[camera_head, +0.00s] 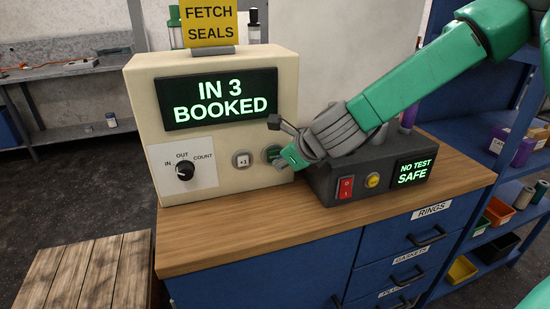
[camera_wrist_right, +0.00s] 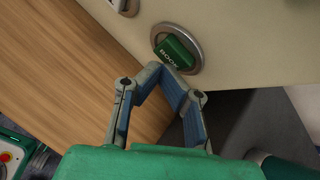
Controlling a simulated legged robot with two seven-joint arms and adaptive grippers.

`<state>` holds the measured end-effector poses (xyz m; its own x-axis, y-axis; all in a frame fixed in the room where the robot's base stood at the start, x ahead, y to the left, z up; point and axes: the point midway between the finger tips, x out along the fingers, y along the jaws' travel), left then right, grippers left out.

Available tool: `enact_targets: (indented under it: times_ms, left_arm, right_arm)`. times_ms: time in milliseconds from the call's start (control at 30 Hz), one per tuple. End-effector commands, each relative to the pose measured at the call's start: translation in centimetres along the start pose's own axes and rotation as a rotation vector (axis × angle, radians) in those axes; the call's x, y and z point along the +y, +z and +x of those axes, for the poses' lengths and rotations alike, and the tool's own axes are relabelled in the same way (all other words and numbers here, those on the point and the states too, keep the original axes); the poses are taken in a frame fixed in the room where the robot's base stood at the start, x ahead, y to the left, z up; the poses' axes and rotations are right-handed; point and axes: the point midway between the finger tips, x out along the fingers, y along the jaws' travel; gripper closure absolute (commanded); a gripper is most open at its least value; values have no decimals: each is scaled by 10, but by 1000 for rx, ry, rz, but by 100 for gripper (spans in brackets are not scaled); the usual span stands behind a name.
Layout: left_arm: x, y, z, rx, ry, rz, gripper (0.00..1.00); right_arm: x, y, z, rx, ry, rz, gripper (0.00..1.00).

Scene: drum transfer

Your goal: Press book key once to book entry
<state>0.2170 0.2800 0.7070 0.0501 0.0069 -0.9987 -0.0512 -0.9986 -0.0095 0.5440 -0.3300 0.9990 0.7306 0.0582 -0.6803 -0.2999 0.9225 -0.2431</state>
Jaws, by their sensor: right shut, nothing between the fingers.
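The book key (camera_wrist_right: 175,50) is a green button in a round metal ring on the console's front. In the head view it (camera_head: 271,152) is partly hidden by my right gripper (camera_head: 280,160). In the right wrist view my right gripper (camera_wrist_right: 168,69) is shut and empty, its fingertips together at the key's lower edge. Whether they touch the key I cannot tell. The cream console (camera_head: 225,185) has a display (camera_head: 220,98) reading "IN 3 BOOKED". My left gripper is not in view.
A selector knob (camera_head: 185,171) and a +1 button (camera_head: 242,159) sit left of the key. A dark box (camera_head: 325,187) with a red switch (camera_head: 346,188), a yellow button (camera_head: 373,181) and a "NO TEST SAFE" display stands beside the console. The wooden bench top (camera_head: 250,237) is clear in front.

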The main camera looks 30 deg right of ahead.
Motion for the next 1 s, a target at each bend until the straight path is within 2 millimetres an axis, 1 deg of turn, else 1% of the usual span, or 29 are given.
enact_targets:
  times_ms: [333, 800, 1000]
  left_arm:
    - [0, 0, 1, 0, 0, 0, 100]
    - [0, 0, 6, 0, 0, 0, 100]
    - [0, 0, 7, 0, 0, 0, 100]
  right_arm:
    - [5, -1, -4, 1, 2, -1, 100]
    - [27, -26, -35, 1, 2, 1, 100]
    - [32, -31, -42, 1, 2, 1, 100]
